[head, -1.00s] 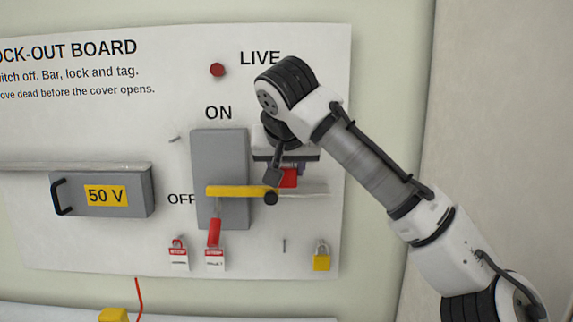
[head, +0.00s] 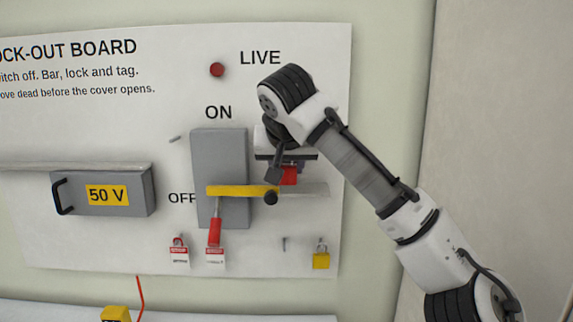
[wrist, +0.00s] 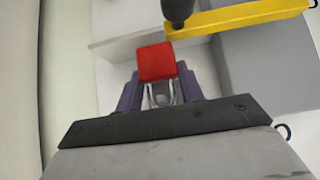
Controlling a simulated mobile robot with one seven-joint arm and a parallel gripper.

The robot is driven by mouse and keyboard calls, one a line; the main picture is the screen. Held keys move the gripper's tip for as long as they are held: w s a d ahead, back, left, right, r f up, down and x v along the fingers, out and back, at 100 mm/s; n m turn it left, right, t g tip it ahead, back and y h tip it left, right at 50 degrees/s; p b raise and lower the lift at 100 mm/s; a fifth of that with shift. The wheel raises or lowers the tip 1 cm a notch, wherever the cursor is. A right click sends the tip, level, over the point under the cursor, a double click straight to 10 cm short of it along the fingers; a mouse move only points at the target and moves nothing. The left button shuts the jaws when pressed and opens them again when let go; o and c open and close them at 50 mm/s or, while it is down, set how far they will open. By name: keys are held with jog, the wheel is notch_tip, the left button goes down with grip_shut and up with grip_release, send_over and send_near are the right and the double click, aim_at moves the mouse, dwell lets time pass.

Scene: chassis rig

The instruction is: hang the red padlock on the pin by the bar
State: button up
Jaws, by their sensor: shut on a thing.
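The red padlock (head: 289,176) is in my gripper, beside the right end of the yellow bar. In the wrist view the red padlock (wrist: 156,62) has its body pointing away from my gripper (wrist: 160,95), and its shackle lies between the jaws. My gripper is shut on it. The yellow bar (head: 237,190) lies across the grey switch box (head: 232,150). A dark round knob (head: 270,198) is at the bar's right end; the bar (wrist: 235,17) and knob (wrist: 177,8) also show in the wrist view. I cannot make out the pin by the bar.
A red switch handle (head: 214,231) points down below the bar. Red-and-white tags (head: 179,251) and a yellow padlock (head: 321,257) hang low on the board. A grey 50 V box (head: 105,192) is at the left.

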jog(key=o, duration=1.1)
